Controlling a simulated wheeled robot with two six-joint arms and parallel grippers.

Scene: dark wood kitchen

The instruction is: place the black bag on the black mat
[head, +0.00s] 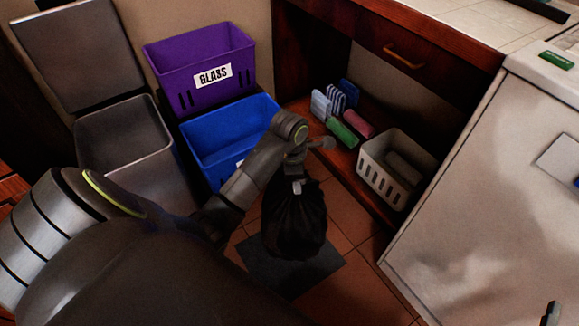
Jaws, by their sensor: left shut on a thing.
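The black bag (294,225) is a full, tied sack that hangs upright below my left gripper (297,180). The gripper is shut on the bag's gathered top. The black mat (318,276) lies flat on the tiled floor. In the picture the bag overlaps the mat and hides its back part. I cannot tell whether the bag's bottom touches the mat or hangs just above it. A small dark tip at the bottom right edge may be part of my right gripper (551,314); its jaws cannot be made out.
An open grey bin (125,140) stands at left, beside a purple GLASS crate (195,65) and a blue crate (225,145). A low shelf at right holds a white basket (388,182) and several cloths. A white appliance (490,190) stands at right.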

